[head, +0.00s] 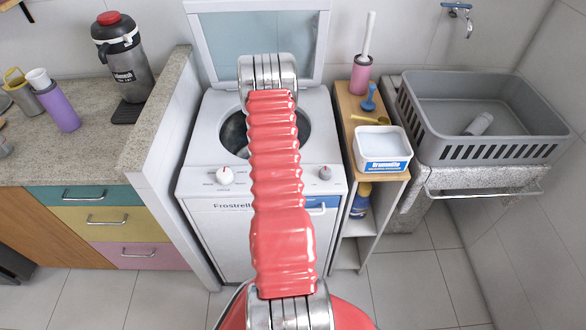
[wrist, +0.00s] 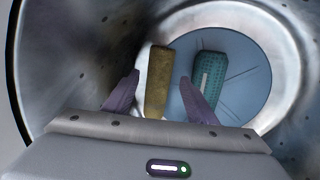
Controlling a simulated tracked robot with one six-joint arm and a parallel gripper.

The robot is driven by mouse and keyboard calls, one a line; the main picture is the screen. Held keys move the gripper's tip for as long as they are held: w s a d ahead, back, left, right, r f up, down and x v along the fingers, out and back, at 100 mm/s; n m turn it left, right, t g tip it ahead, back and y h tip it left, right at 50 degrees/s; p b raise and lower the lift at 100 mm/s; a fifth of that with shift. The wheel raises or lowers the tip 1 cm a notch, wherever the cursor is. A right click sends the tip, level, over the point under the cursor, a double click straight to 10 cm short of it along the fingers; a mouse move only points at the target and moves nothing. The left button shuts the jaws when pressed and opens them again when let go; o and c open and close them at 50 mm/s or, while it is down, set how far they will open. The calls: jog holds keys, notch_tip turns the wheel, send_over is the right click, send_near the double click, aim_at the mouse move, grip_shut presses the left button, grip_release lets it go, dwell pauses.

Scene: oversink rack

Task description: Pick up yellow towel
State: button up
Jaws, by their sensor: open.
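The yellow towel (wrist: 157,92) appears as a dull mustard, flat oblong piece at the bottom of the washing machine's metal drum in the wrist view. My gripper (wrist: 158,77) is open, its two purple fingers pointing down into the drum. In the picture the towel lies between the fingertips; the gap in depth is hard to judge. A teal oblong piece with a pale stripe (wrist: 217,82) lies just right of the towel, beyond the right fingertip. In the head view my red arm hides most of the drum opening, and neither piece shows.
The white washing machine (head: 203,150) has its lid (head: 215,40) raised. The curved drum wall (wrist: 85,65) surrounds my gripper closely. A shelf with a white tub (head: 382,143) stands to the right, beside a grey basket (head: 480,150). A counter (head: 95,140) is to the left.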

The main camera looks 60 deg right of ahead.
jog(key=shift+x, duration=2.6)
jog(key=shift+c, duration=0.2)
jog(key=c, duration=0.8)
